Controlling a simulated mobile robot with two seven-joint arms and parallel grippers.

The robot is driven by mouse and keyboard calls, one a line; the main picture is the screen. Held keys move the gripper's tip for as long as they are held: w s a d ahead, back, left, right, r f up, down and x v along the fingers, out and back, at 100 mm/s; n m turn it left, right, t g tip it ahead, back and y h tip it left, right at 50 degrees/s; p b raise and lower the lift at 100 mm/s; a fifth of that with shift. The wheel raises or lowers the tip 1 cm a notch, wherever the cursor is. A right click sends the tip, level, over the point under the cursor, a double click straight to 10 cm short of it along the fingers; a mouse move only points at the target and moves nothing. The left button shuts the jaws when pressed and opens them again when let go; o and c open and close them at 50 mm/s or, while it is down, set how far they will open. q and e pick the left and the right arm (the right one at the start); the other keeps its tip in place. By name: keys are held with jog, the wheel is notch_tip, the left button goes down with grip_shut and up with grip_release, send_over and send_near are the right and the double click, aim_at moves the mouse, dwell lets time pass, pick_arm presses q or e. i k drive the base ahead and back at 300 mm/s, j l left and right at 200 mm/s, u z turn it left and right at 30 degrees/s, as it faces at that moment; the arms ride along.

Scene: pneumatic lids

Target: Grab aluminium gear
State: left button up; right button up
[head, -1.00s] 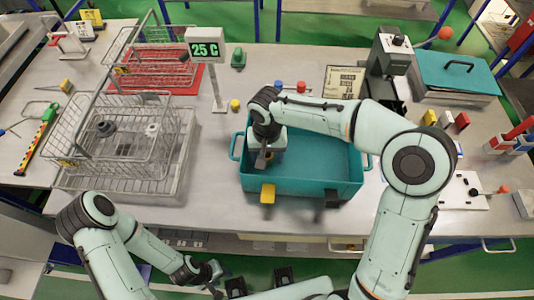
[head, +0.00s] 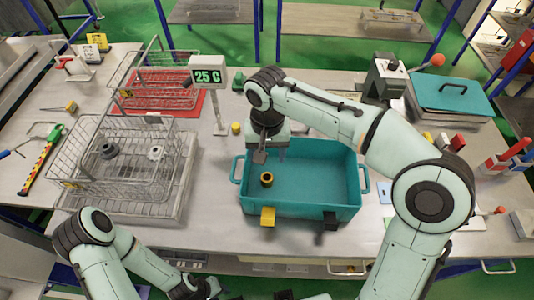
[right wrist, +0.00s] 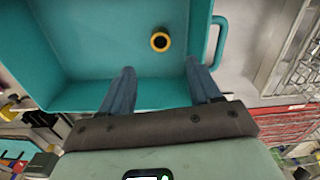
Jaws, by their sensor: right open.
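A light grey metal gear (head: 155,152), which looks like the aluminium one, lies in the wire basket (head: 70,165) on the left of the table. A dark grey gear (head: 109,150) lies to its left in the same basket. My right gripper (head: 267,155) is open and empty over the teal bin (head: 330,207); its two fingers (right wrist: 160,82) show apart in the right wrist view. A yellow ring with a dark centre (head: 266,179) lies on the bin floor, clear of the fingers. My left gripper (head: 205,288) is low at the bottom edge, partly hidden.
A display post (head: 207,76) reading 25 C stands between basket and bin. A second wire basket (head: 160,90) stands on a red mat behind. A grey machine (head: 385,75) and a teal-lidded box (head: 450,75) are at the back right.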

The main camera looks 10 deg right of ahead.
aim_at(155, 155)
jog(key=k, duration=1)
